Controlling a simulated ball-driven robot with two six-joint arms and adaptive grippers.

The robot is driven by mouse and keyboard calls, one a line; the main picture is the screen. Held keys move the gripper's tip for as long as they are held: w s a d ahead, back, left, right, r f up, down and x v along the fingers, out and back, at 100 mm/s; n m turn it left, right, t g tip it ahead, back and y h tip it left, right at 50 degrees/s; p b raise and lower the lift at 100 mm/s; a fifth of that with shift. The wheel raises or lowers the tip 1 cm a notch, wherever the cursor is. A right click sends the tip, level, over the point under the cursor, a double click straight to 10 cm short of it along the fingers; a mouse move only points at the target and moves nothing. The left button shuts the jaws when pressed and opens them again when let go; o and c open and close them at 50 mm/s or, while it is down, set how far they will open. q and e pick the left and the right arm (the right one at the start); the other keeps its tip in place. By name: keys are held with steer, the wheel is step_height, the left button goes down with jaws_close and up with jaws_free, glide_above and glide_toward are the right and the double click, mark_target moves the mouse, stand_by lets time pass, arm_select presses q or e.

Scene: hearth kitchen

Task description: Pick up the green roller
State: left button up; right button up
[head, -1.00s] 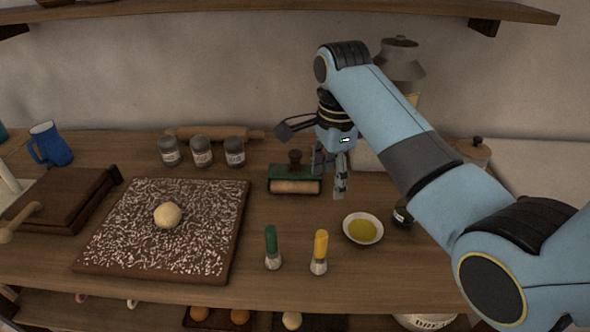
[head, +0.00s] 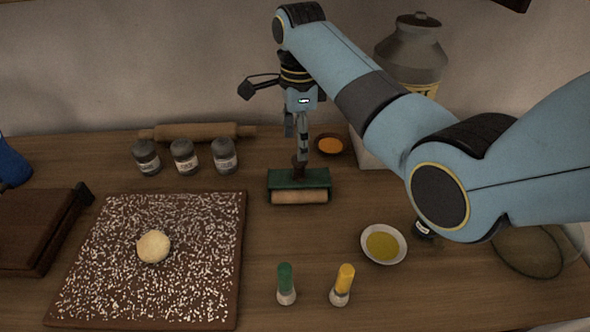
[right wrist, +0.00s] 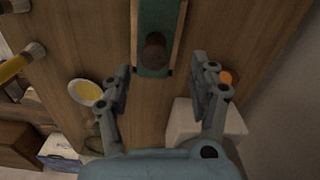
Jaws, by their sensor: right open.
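The green roller (head: 287,179) lies on the wooden counter, right of the floured board. It has a green frame, a pale wooden cylinder at its front and a dark upright knob on top. My right gripper (head: 298,147) points down just above and behind the knob, partly overlapping it in the head view. In the right wrist view, the green roller (right wrist: 154,14) is at the top centre with its round knob facing the camera. The two fingers of my right gripper (right wrist: 161,84) are spread apart, with nothing between them. My left gripper is not in view.
The floured board (head: 222,290) with a dough ball (head: 154,247) is at left. Several jars and a rolling pin (head: 195,131) stand behind. A yellow-filled bowl (head: 383,244), a green-handled brush (head: 285,280) and a yellow-handled brush (head: 343,282) are nearer. A small orange-filled bowl (head: 331,145) is close behind.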

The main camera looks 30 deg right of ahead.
mark_target(300, 168)
steer(key=shift+s+f, duration=0.25)
steer(key=shift+f, duration=0.85)
steer(key=shift+w+f, duration=0.1)
steer(key=shift+f, duration=0.25)
steer(key=f, duration=0.5)
steer(key=shift+s, duration=0.3)
steer(key=c, duration=0.6)
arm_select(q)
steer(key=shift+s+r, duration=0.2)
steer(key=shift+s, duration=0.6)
arm_select(e)
jaws_close()
